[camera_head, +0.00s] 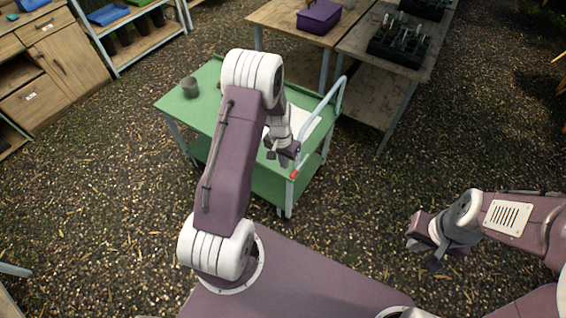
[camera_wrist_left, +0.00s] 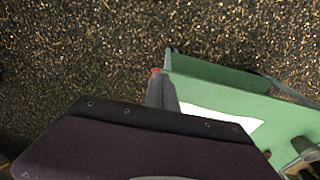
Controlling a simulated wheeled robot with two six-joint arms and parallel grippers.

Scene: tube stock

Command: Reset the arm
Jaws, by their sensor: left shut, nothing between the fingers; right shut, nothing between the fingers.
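My left arm comes in from the lower left in the head view and bends over a green cart. My left gripper (camera_head: 284,157) is shut and empty at the cart's right end, close to its handle. In the left wrist view, the dark edge of the gripper body (camera_wrist_left: 150,125) fills the bottom. My right gripper (camera_head: 424,247) is shut and empty at the right, low over bare ground and clear of the cart. No object is held by either gripper.
The green cart (camera_head: 180,103) carries a grey-green cup (camera_head: 190,87) and a white sheet (camera_head: 305,122); its pale handle (camera_head: 325,108) rises on the right. Wooden tables behind bear a purple box (camera_head: 318,17) and dark plant trays (camera_head: 400,45). The gravel right of the cart is clear.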

